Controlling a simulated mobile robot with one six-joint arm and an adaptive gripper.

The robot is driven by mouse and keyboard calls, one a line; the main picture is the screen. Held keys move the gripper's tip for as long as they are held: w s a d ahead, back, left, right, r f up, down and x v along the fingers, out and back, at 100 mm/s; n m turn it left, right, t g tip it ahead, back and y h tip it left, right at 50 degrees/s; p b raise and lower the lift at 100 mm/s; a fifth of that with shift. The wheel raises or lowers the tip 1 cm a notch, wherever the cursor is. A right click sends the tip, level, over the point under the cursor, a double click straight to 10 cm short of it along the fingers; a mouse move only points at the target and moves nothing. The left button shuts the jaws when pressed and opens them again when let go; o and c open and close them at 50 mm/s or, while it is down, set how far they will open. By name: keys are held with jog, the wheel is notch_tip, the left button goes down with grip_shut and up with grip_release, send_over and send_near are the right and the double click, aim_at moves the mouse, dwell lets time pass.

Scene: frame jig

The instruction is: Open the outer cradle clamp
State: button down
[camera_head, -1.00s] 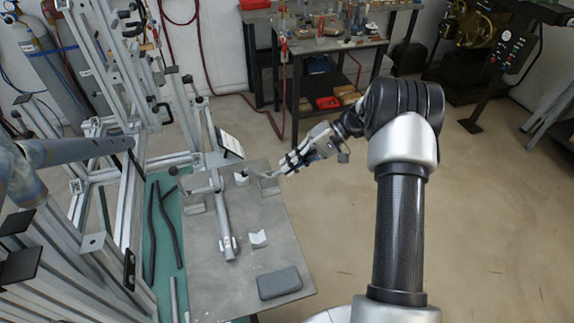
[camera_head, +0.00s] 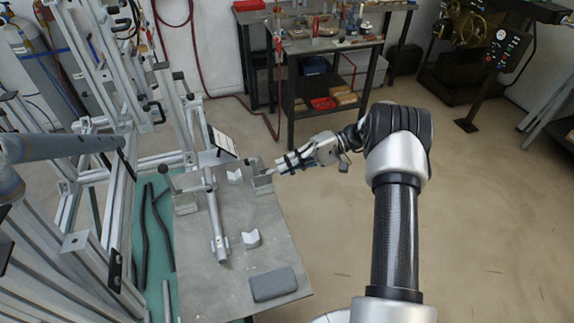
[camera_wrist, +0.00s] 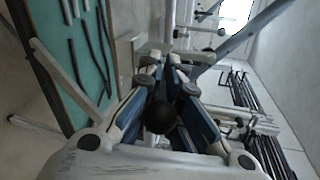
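The outer cradle clamp (camera_head: 263,184) is a grey block on the right edge of the metal table, beside a pale V-shaped cradle. My gripper (camera_head: 277,168) is at its upper right side, reaching in from the right. In the wrist view, a black ball knob (camera_wrist: 160,117) lies between the two blue-padded fingers of my gripper (camera_wrist: 166,80). The fingers are apart around it; whether they touch it is unclear. My fingers hide most of the clamp's lever. A grey tube (camera_head: 217,222) lies along the table, left of the cradles. A second clamp (camera_head: 186,203) stands left of the tube.
A dark grey case (camera_head: 274,284) lies on the table's front part, below another pale V-block (camera_head: 251,239). A tall aluminium frame (camera_head: 123,150) rises on the left. Dark hoses lie on the green mat (camera_head: 155,270). The floor to the right is open.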

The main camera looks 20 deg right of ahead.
jog(key=shift+d+r, duration=0.1)
jog(key=shift+r, duration=0.05)
jog(key=c, duration=1.9)
grip_release()
jog(key=shift+o, duration=1)
jog(key=shift+d+r, duration=0.1)
jog(key=shift+d, duration=0.45)
jog(key=v, duration=1)
jog(key=shift+d, duration=0.35)
jog(key=shift+a+r, duration=0.1)
